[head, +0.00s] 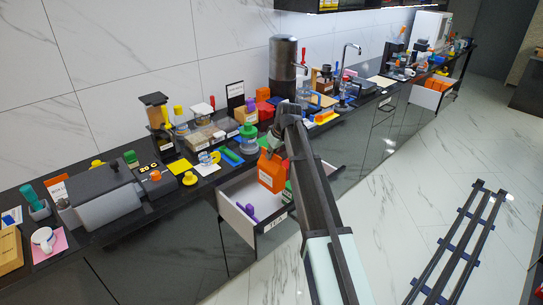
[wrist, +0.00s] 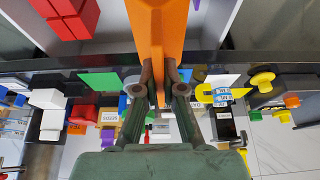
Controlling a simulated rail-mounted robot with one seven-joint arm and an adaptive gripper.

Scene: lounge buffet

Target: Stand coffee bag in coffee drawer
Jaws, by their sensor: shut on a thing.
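My gripper (head: 271,150) is shut on the orange coffee bag (head: 271,174), holding it by its upper end. I cannot tell whether the bag's base touches the drawer floor. My arm hides the drawer's right part in the head view.
A purple item (head: 248,211) lies in the drawer's left part, and a green item (head: 288,190) shows beside my arm. Red blocks (wrist: 68,18) show inside the drawer in the wrist view. The counter above is crowded, with a blue-green piece (head: 231,157) near its edge.

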